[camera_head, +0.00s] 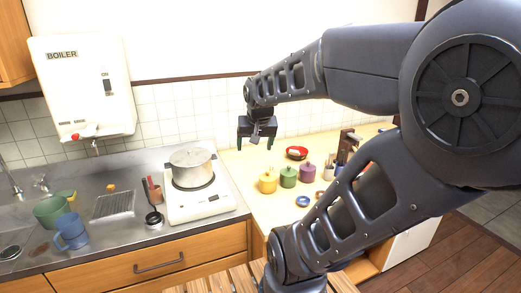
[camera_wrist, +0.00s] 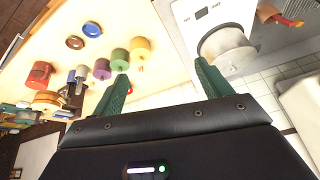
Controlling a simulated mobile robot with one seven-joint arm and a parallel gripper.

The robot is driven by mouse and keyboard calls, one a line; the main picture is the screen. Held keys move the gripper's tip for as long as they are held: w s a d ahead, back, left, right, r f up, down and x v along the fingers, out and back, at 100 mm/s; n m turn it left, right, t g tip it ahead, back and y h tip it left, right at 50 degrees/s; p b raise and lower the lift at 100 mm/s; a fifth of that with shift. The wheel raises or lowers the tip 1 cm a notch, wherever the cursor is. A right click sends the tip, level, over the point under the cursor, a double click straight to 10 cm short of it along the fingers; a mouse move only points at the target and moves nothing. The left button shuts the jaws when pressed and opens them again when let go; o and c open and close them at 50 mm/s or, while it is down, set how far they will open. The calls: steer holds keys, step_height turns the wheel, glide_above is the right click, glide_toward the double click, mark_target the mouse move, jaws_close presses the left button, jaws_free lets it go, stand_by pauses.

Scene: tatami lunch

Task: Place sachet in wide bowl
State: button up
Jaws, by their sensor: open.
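A red bowl with a dark rim (camera_head: 296,153) stands on the pale counter, behind the coloured pots; it looks like the wide bowl. In the wrist view only a small red patch (camera_wrist: 130,90) shows beside my left finger, perhaps part of it. I cannot make out a sachet in either view. My gripper (camera_head: 256,146) is raised above the counter, left of the red bowl, with its fingers pointing down. In the wrist view its green fingers (camera_wrist: 161,72) are spread apart with nothing between them.
Yellow (camera_head: 267,182), green (camera_head: 288,177) and purple (camera_head: 308,173) pots stand in front of the bowl, near a small blue dish (camera_head: 303,201). A lidded pot (camera_head: 191,166) sits on the white cooker (camera_head: 205,204) at left. The sink area holds a blue mug (camera_head: 72,232).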

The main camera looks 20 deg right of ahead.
steer(key=s+n, duration=0.1)
steer(key=s, duration=0.1)
steer(key=s+n, duration=0.1)
steer(key=s, duration=0.1)
steer(key=s+r+n, duration=0.1)
steer(key=s, duration=0.1)
steer(key=shift+a+y, duration=0.25)
steer(key=shift+y, duration=0.05)
stand_by(0.8)
